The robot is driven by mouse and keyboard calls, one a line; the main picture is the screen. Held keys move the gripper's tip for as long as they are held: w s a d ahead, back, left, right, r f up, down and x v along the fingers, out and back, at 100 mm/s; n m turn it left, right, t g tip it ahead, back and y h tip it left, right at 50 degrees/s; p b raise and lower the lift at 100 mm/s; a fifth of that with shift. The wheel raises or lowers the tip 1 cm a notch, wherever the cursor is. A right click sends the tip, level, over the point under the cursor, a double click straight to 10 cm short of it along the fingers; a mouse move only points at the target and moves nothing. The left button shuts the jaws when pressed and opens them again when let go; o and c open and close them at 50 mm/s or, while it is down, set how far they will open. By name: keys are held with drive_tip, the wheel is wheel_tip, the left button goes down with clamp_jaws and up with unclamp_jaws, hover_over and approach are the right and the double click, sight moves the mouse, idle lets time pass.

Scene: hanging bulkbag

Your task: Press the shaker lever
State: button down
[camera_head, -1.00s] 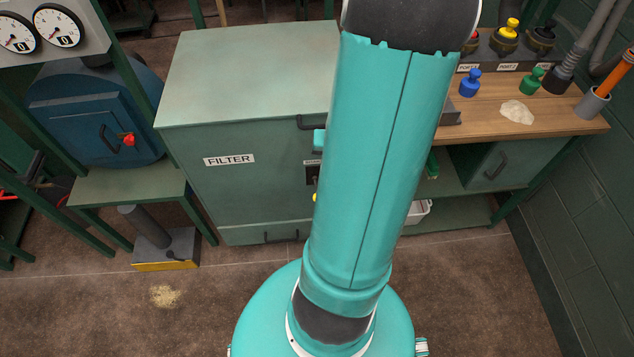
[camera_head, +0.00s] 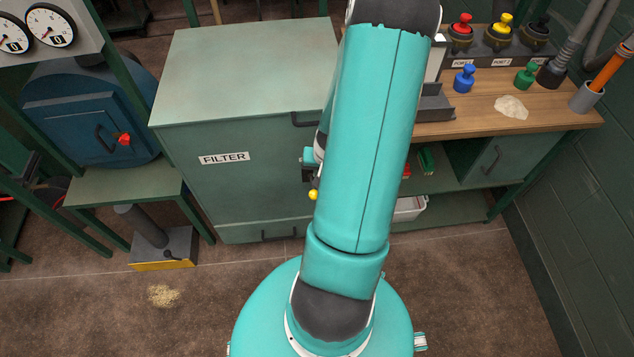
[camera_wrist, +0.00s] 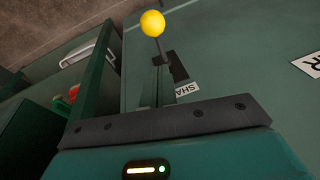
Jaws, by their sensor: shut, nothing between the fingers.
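The shaker lever is a dark rod with a yellow ball knob (camera_wrist: 153,23), sticking out from the green filter cabinet in the wrist view. In the head view the yellow knob (camera_head: 313,195) shows just left of my arm. A white label (camera_wrist: 187,90), partly covered and reading "SHA", sits beside the lever's dark slot. My gripper (camera_wrist: 159,66) is shut and empty, its narrow fingers pointing toward the lever. In the picture the fingertips lie just below the knob, overlapping the rod's lower part. I cannot tell whether they touch it.
The filter cabinet (camera_head: 240,75) stands left of a wooden workbench (camera_head: 470,120) with coloured knobs and a pale powder pile (camera_head: 511,107). A white bin (camera_head: 409,209) sits on its lower shelf. A grey pedal-like box (camera_head: 163,249) stands on the floor at left.

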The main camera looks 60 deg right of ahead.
drive_tip(key=shift+s+a+f, duration=0.2)
drive_tip(key=shift+a+f, duration=0.35)
drive_tip(key=shift+f, duration=0.2)
drive_tip(key=shift+s+a+f, duration=0.2)
drive_tip(key=shift+a+f, duration=0.35)
drive_tip(key=shift+f, duration=0.2)
